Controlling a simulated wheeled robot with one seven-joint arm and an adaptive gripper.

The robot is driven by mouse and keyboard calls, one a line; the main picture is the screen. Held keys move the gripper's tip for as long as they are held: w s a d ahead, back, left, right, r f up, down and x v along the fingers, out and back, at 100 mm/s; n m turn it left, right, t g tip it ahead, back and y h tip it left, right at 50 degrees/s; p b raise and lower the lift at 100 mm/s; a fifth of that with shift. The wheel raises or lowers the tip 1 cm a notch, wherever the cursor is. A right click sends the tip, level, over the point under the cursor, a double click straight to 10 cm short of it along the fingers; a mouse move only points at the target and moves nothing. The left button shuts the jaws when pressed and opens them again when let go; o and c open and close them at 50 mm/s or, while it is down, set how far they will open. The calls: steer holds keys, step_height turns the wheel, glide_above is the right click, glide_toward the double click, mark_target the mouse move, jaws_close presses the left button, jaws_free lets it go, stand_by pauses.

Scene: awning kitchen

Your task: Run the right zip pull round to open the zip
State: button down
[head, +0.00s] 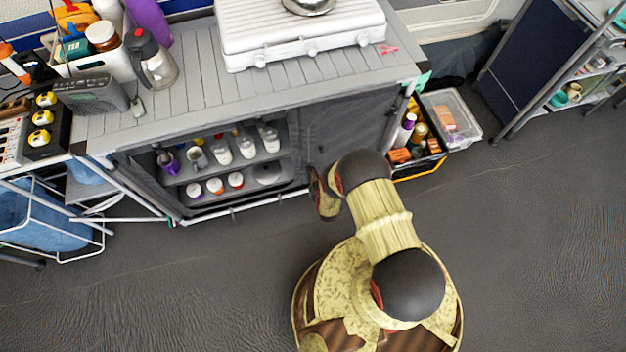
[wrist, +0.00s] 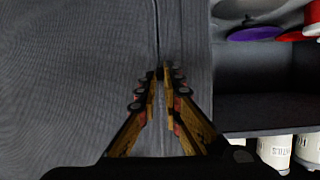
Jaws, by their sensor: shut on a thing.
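The grey fabric-covered cabinet front (head: 345,125) is right of the open shelves in the head view. In the wrist view the grey fabric (wrist: 75,75) fills the left and middle, with a thin straight zip line (wrist: 157,25) running down it. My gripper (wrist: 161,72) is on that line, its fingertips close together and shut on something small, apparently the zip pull. The pull itself is hidden between the fingertips. In the head view my wrist and hand are low in front of the cabinet; the fingertips cannot be made out there.
Open shelves with jars (head: 220,150) are beside the fabric panel; a purple lid (wrist: 255,33) shows close by in the wrist view. A crate of bottles (head: 419,170) and a clear box (head: 470,132) stand right of the cabinet. The floor (head: 540,240) at right is clear.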

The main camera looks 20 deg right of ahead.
step_height(320, 180, up, 40)
steer(key=p, duration=2.1)
steer(key=shift+r, duration=0.4)
steer(key=shift+w, duration=0.15)
steer(key=c, duration=2.2)
jaws_free()
steer(key=shift+r, duration=0.15)
steer(key=shift+c, duration=0.2)
steer(key=o, duration=0.3)
steer(key=shift+s, duration=0.2)
steer(key=v, duration=1.2)
